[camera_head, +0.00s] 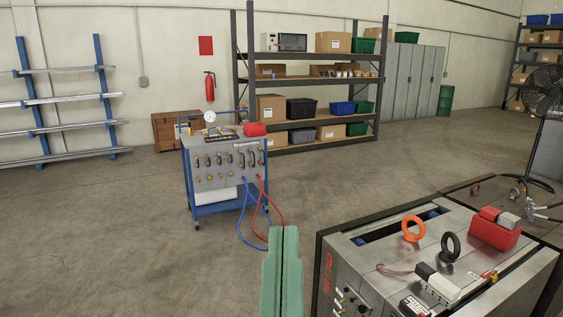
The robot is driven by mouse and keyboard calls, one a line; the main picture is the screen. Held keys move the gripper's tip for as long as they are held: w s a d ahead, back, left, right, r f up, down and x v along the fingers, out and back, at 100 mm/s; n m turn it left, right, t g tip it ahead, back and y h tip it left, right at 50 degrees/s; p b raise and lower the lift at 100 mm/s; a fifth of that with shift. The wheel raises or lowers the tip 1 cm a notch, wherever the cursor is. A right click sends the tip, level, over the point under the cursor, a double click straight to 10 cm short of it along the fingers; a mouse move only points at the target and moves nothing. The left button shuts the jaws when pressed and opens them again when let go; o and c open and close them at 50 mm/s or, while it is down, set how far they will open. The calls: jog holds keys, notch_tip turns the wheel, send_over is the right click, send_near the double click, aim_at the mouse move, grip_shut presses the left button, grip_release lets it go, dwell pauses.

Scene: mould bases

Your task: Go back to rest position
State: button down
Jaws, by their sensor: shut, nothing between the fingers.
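My gripper (283,236) shows at the bottom middle as two long green fingers pressed side by side, with a thin seam between them. It is shut and empty, pointing away from me. The rest of my arm is out of the frame. The fingers stand just left of the large grey mould base (340,262) at the lower right, with a gap between them in the picture. On its top are an orange lifting ring (412,237), a black lifting ring (452,239) and a red block with a grey part (494,233).
A blue-framed cart (218,170) with gauges and red and blue hoses stands ahead, left of centre. Shelving (310,80) with boxes and bins is behind it. A fan (543,92) stands at the right. The floor at the left (100,235) is clear.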

notch_tip(320, 180, up, 39)
jog(key=s+d+m+p, duration=0.1)
jog(key=s+d+p, duration=0.1)
jog(key=p, duration=3.6)
jog(key=shift+t+h, duration=0.3)
jog(key=shift+h, duration=0.1)
jog(key=shift+s+r, duration=0.1)
jog(key=c, duration=2.1)
grip_release()
